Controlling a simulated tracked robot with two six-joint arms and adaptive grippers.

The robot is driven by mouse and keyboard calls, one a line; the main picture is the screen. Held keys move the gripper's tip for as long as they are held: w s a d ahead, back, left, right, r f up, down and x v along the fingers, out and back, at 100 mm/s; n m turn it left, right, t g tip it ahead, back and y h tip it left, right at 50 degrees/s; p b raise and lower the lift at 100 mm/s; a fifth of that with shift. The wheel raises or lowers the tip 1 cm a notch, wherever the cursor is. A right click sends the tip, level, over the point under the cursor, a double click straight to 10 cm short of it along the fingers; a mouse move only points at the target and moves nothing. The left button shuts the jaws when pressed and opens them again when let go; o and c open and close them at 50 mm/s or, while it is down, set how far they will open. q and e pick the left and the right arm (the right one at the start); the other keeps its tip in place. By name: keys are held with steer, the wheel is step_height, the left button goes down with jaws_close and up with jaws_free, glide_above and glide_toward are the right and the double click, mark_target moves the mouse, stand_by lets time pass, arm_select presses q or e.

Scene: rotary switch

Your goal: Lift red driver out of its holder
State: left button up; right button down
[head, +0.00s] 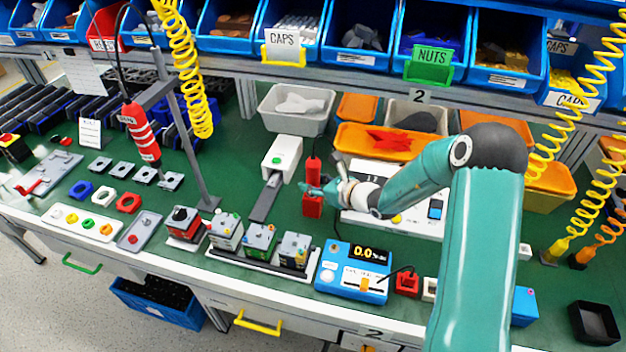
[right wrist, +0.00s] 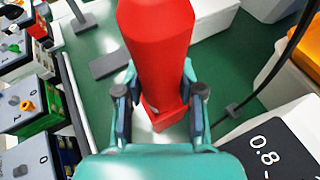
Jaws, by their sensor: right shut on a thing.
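In the right wrist view the red driver (right wrist: 158,45) fills the upper middle. My right gripper (head: 318,188) is shut around it from the right side; its two fingers (right wrist: 160,105) flank the red body. A red block, seemingly the holder (head: 313,207), shows directly below the fingers. The fingers hide the join, so I cannot tell whether the driver's lower end is still inside. My left gripper is not in view.
A grey post (head: 190,140) and a second red tool (head: 140,132) hanging on a cord stand to the left. Switch boxes (head: 261,238) and a blue meter (head: 352,272) sit in front. Trays (head: 375,142) are behind. A white scale-like box (head: 395,222) is at right.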

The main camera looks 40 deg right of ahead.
mark_target(316, 157)
steer(key=shift+r, duration=0.25)
steer(key=shift+r, duration=0.55)
step_height(316, 157, up, 8)
steer(key=shift+f, duration=0.25)
step_height(316, 157, up, 11)
steer(key=p, duration=0.2)
steer(key=c, duration=1.4)
jaws_free()
jaws_close()
